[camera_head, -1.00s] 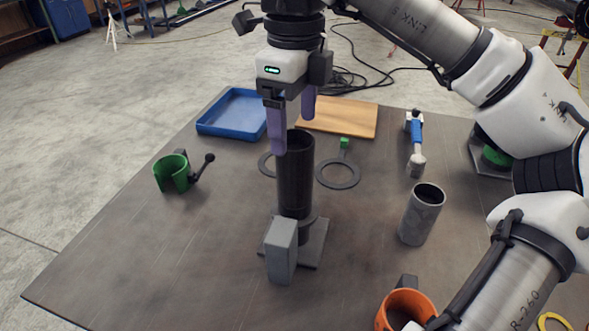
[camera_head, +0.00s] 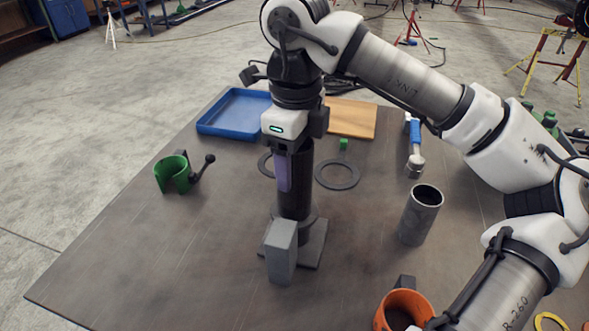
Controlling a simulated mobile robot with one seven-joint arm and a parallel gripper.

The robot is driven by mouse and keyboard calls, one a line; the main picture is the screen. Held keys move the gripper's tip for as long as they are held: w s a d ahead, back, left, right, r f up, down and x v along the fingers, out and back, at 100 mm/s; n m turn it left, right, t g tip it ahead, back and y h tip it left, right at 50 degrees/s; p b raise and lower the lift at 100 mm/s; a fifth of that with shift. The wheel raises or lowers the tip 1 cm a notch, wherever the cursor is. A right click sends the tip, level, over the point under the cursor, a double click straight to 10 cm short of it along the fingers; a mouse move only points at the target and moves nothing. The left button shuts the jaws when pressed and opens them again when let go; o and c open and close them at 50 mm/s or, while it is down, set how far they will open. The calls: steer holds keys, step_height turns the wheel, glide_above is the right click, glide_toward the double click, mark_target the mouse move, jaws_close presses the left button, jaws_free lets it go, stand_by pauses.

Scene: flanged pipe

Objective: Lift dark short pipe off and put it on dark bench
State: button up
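The dark short pipe (camera_head: 296,201) stands upright on a base plate (camera_head: 313,246) on the dark bench (camera_head: 140,255), in the head view. A flange ring shows at its foot. My gripper (camera_head: 290,185) points straight down over the pipe's top. One purple finger lies in front of the pipe's upper wall. The other finger is hidden behind the pipe or the gripper body. The pipe's rim is also hidden. Whether the fingers touch or press the pipe cannot be seen.
A grey block (camera_head: 281,252) stands close in front of the pipe. A grey pipe (camera_head: 421,214) stands to the right. Flat rings (camera_head: 338,176) lie behind. A green clamp (camera_head: 174,174), blue tray (camera_head: 236,116), wooden board (camera_head: 350,119) and orange cup-shaped part (camera_head: 405,308) surround it. The bench's left front is clear.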

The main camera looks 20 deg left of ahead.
steer(key=c, duration=0.9)
steer(key=shift+r, duration=0.1)
step_height(320, 180, up, 20)
steer(key=p, duration=0.5)
steer(key=shift+r+p, duration=2.45)
steer(key=shift+p, duration=0.35)
